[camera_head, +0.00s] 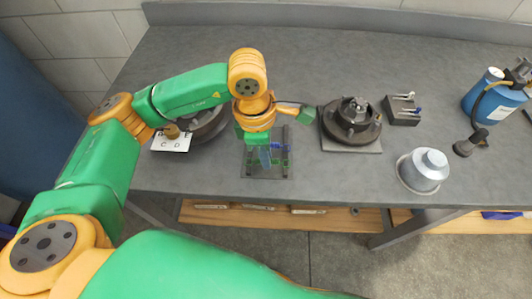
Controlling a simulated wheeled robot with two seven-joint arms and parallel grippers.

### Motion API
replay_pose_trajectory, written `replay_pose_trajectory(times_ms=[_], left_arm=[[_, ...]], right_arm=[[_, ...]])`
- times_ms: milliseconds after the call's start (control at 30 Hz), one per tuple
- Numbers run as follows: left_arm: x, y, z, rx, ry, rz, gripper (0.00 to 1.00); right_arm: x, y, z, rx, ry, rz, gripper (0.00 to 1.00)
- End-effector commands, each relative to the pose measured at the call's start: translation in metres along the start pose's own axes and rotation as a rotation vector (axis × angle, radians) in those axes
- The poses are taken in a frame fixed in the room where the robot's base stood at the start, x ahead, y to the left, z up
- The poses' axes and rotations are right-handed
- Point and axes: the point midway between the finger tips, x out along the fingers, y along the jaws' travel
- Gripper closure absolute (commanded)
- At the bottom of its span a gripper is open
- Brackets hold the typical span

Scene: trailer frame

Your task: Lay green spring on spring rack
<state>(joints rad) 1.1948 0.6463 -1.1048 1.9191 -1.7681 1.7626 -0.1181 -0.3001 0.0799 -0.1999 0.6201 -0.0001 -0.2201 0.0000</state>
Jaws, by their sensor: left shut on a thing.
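My left gripper (264,155) points down over the spring rack (284,172), a small dark frame flat on the bench. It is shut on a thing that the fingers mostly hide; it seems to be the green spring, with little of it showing. I cannot tell whether it touches the rack. A small blue piece (281,147) shows at the rack just right of the fingers. My right gripper is out of view.
A dark round part on a plate (351,121) stands right of the rack, with a small block with levers (402,109) beyond. A silver canister (423,170) and a blue bottle (494,97) stand further right. A dark round part (208,128) is partly behind my arm.

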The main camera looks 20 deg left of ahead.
Motion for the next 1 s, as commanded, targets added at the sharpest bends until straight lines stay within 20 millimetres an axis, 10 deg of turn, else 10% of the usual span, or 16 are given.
replay_pose_trajectory(times_ms=[1000], left_arm=[[0.0026,-0.0001,-0.0003,0.0,0.0,0.0,1.0]], right_arm=[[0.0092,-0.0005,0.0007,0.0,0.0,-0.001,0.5]])
